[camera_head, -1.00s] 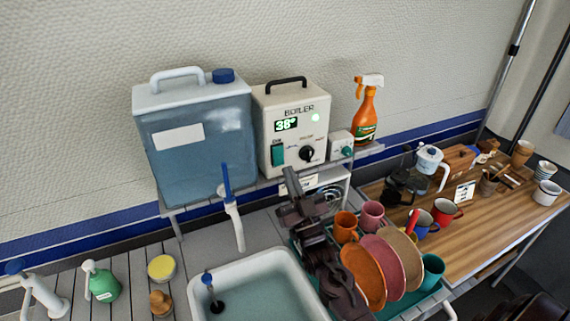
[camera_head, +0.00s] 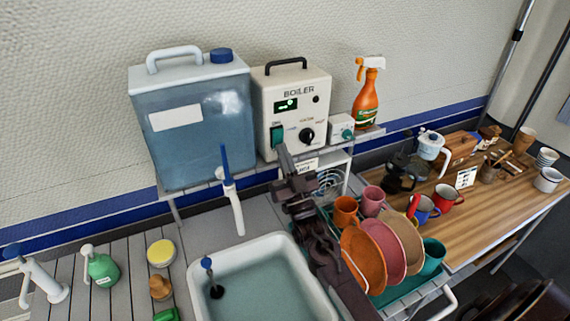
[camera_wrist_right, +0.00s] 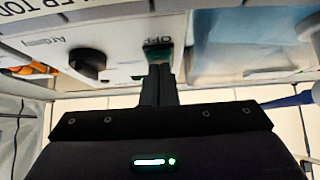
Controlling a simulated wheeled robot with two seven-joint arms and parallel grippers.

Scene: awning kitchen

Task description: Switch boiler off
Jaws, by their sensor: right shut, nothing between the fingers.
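The boiler (camera_head: 292,92) is a cream box with a black top handle, standing on the shelf above the sink. Its display (camera_head: 286,105) shows a small green mark, and the round indicator (camera_head: 316,99) beside it is dark. The green switch (camera_head: 277,136) is at the lower left of its front, left of a black knob (camera_head: 307,136). My right gripper (camera_head: 281,151) is shut and empty, just below the switch. In the right wrist view, its fingertips (camera_wrist_right: 160,70) are at the green switch (camera_wrist_right: 158,50), marked OFF; they partly cover it, and contact is unclear. My left gripper is out of view.
A blue water tank (camera_head: 195,130) stands left of the boiler. A small control box (camera_head: 341,128) and an orange spray bottle (camera_head: 367,98) stand to the right. A dish rack with plates (camera_head: 366,258) and cups is beside my right arm, right of the sink (camera_head: 206,305).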

